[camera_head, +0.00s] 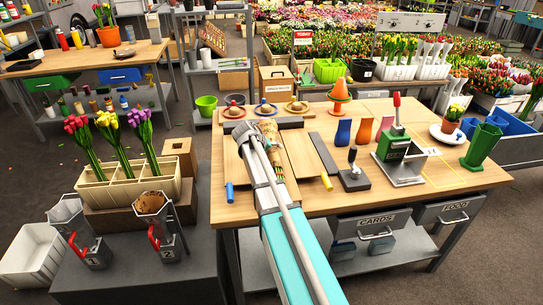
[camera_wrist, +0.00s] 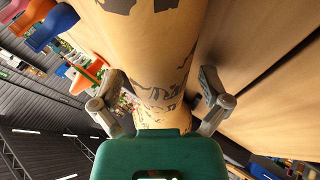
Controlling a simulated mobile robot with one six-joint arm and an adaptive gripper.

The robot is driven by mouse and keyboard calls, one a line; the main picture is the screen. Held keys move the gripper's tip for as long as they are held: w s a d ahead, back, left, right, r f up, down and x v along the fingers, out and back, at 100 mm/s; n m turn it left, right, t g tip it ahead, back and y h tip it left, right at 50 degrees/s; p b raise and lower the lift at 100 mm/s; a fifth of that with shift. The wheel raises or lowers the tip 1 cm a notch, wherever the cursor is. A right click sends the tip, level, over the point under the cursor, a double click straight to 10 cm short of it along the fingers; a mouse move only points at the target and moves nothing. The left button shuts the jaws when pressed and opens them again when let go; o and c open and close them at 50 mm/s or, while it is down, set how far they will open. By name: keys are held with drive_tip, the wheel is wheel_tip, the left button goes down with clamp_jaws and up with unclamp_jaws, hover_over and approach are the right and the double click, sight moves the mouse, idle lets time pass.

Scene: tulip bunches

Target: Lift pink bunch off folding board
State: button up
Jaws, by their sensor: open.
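A bunch wrapped in tan paper with dark print (camera_head: 268,132) lies on the wooden folding board (camera_head: 300,153), stem ends toward the near side; my arm partly covers it. Its flower colour is hidden. In the wrist view the paper wrap (camera_wrist: 160,50) fills the middle and runs lengthwise between my fingers. My gripper (camera_wrist: 163,82) is open, one finger on each side of the wrap, with no clear squeeze on it. In the head view my gripper (camera_head: 243,134) is over the board's left part, beside the wrap.
A dark bar (camera_head: 324,154) and a green press (camera_head: 394,145) stand right of the board.

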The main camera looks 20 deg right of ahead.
drive_tip(key=shift+d+f, duration=0.1)
idle(0.5)
clamp_jaws()
idle(0.3)
